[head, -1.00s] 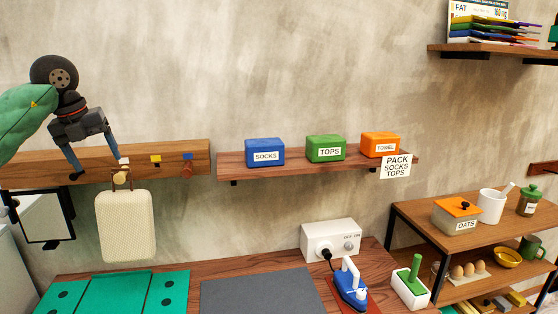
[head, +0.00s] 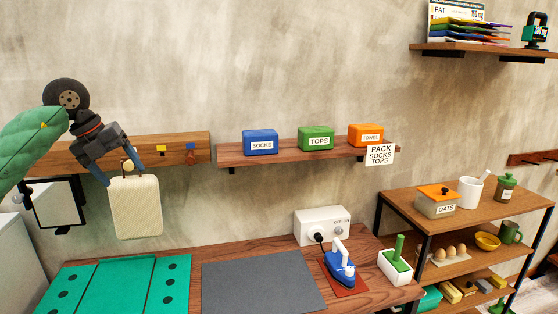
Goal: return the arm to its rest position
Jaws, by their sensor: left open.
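My left arm, with a green sleeve (head: 32,139), comes in from the left. Its gripper (head: 120,179) is open, with its two blue-grey fingers apart, in front of the wooden peg rail (head: 185,142). The fingertips are at the top of a cream bag (head: 136,208) that hangs below a round wooden peg (head: 128,166). One finger is at the left of the bag's top and the other at the peg's right. I cannot tell whether they touch the bag. My right gripper is not in view.
A wall shelf (head: 235,155) holds blue, green and orange boxes. Below, a wooden table (head: 372,242) carries a green folding board (head: 110,285), a grey mat (head: 262,281) and a blue iron (head: 340,264). A shelf unit (head: 405,205) stands at right. The wall above the box shelf is clear.

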